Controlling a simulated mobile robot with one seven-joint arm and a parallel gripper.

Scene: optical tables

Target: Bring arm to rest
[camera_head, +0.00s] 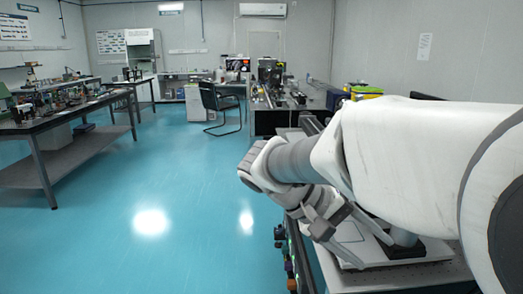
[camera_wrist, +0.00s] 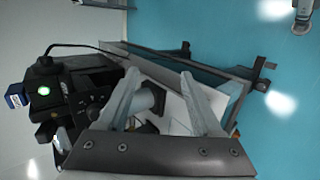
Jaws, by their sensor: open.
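My white and grey arm (camera_head: 400,150) fills the right of the head view. It reaches from the right edge toward the middle, then bends down at a rounded joint. Nothing is held in the gap. Behind the fingers I see a bench with equipment and blue floor.
A bench with a white flat plate (camera_head: 358,246) lies under my arm. Dark equipment with a green light (camera_wrist: 43,91) is left of the fingers in the wrist view. A table (camera_head: 60,124) stands at the left, a black chair (camera_head: 220,107) farther back. Blue floor (camera_head: 150,190) between is clear.

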